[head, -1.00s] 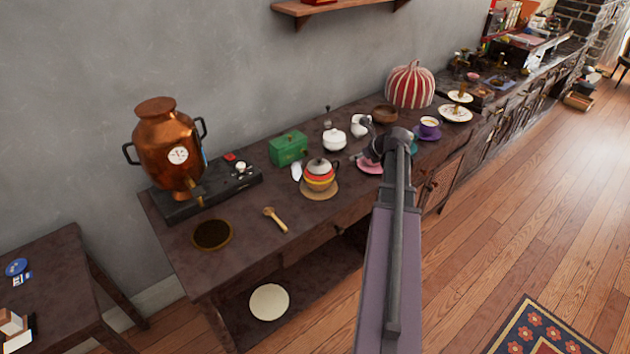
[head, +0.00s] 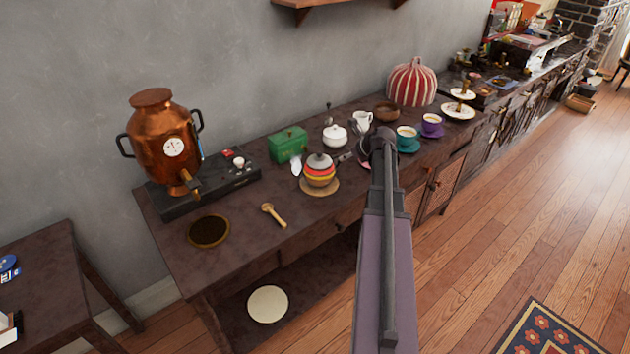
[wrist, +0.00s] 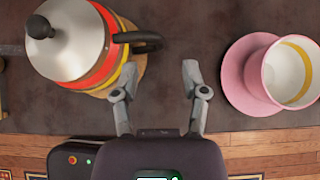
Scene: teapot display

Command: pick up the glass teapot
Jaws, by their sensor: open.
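The likely teapot is a round pot (head: 319,175) with red, orange and yellow bands, a grey lid and a dark knob. I cannot tell if it is glass. It stands upright on a round tan mat (head: 320,190) on the dark counter. The wrist view shows the same pot (wrist: 75,55) at upper left, its black handle (wrist: 140,40) pointing right. My gripper (wrist: 160,75) is open and empty, its fingers apart. The left finger is close to the pot and below the handle in the picture. My arm hides the fingers in the head view.
A pink saucer (wrist: 236,85) with a pink cup (wrist: 290,70) is right of my gripper. A green box (head: 288,144) and white sugar pot (head: 335,137) stand behind the teapot. A wooden scoop (head: 273,215) lies left on the counter (head: 250,245), with bare room around it.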

